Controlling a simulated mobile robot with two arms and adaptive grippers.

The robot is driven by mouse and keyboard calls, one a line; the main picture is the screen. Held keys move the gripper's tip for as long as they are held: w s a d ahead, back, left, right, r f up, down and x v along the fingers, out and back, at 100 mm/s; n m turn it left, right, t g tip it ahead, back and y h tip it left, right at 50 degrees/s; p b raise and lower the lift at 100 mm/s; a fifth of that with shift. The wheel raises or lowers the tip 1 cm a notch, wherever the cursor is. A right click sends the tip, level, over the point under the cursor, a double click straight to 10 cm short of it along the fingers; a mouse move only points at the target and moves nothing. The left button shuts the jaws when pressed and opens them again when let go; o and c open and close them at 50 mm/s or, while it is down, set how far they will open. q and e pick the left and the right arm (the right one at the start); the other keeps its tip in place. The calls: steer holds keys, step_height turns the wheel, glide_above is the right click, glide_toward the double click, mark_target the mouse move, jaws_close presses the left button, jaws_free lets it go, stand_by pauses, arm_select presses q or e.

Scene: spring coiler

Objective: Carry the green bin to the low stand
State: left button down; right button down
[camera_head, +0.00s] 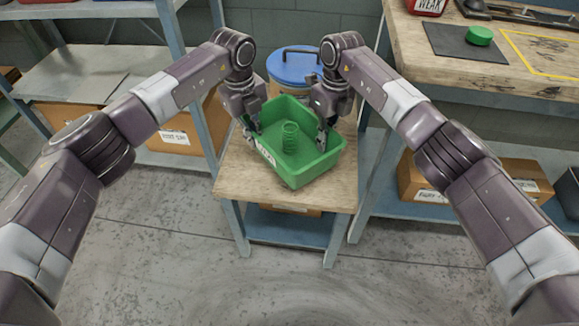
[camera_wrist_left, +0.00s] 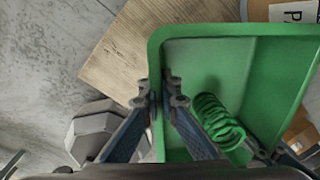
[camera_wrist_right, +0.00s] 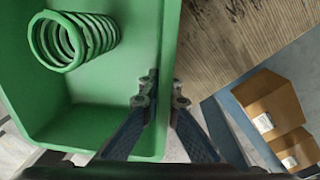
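The green bin (camera_head: 312,170) is over the wooden top of a low stand (camera_head: 236,180), turned at an angle, with a label on its left wall. I cannot tell whether it touches the top. My left gripper (camera_head: 253,133) is shut on the bin's left wall, fingers on both sides of the rim (camera_wrist_left: 160,98). My right gripper (camera_head: 322,138) is shut on the opposite wall the same way (camera_wrist_right: 163,98).
A blue lidded bucket (camera_head: 294,66) stands just behind the bin. A workbench (camera_head: 440,70) with a dark mat and a green round piece is at the right. Shelves with cardboard boxes (camera_head: 180,135) are at the left. The floor in front is clear.

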arm_select(q)
steer(key=shift+r, duration=0.1)
steer(key=shift+f, duration=0.25)
arm_select(e)
steer(key=shift+f, duration=0.2)
